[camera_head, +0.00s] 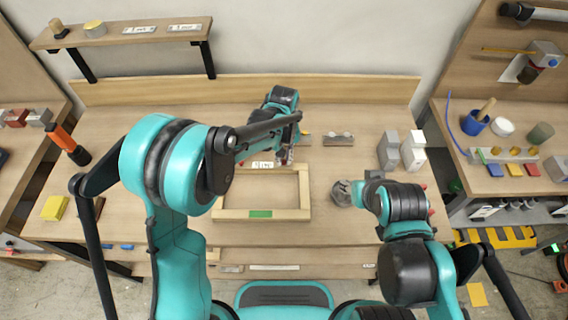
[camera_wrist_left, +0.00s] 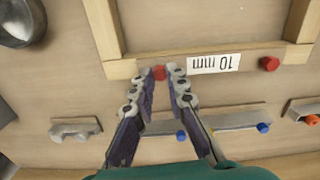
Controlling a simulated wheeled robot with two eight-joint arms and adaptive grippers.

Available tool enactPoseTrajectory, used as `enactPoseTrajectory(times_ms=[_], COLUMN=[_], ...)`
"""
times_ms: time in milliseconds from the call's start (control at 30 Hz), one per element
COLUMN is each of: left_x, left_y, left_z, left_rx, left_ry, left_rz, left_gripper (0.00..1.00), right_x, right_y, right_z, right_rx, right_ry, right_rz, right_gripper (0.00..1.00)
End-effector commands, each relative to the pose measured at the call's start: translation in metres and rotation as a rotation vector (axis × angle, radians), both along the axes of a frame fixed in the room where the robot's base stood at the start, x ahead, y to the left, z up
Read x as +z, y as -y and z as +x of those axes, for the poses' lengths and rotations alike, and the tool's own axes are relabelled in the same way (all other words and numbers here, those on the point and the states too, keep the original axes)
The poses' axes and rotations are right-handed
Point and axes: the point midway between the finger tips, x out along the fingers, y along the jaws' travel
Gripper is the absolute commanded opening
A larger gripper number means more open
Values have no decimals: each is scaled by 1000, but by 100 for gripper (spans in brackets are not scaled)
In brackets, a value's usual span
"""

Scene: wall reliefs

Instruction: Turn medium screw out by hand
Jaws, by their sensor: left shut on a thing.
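A second red screw (camera_wrist_left: 270,63) stands at the other end of the "10 mm" label (camera_wrist_left: 214,64). In the head view my left gripper (camera_head: 285,156) is at the far edge of the frame (camera_head: 300,214), near the label (camera_head: 262,165). My right arm is bent over the table's right side; its fingers cannot be made out.
A round grey metal object (camera_head: 342,192) stands right of the frame and also shows in the wrist view (camera_wrist_left: 22,22). Metal holders (camera_wrist_left: 75,130) with blue-tipped pieces (camera_wrist_left: 180,135) lie beyond the frame. Grey blocks (camera_head: 389,150) stand at the right. The table's far left is mostly clear.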

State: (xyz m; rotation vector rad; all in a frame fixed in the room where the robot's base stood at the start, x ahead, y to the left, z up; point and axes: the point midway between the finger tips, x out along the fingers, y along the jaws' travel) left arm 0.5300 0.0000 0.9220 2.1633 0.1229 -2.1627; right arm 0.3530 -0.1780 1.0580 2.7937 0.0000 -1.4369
Motion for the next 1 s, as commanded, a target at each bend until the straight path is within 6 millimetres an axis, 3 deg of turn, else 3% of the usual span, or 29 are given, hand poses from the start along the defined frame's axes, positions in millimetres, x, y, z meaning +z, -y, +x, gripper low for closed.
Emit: enactPoseTrajectory(times_ms=[133,167,200,533,800,1000], left_x=[0,0,0,0,-1,0], left_y=[0,0,0,0,0,0], left_z=[0,0,0,0,0,0], left_rx=[-1,-2,-2,-35,-409,-540], left_ry=[-1,-1,-1,0,0,0], left_rz=[0,0,0,0,0,0], left_gripper=[0,17,24,24,24,24], right_x=[0,0,0,-1,-6,-7], right_y=[0,0,0,0,0,0], right_z=[0,0,0,0,0,0], right_rx=[0,0,0,0,0,0], right_ry=[0,0,0,0,0,0], right_rz=[0,0,0,0,0,0], right_gripper=[40,40,40,40,40,40])
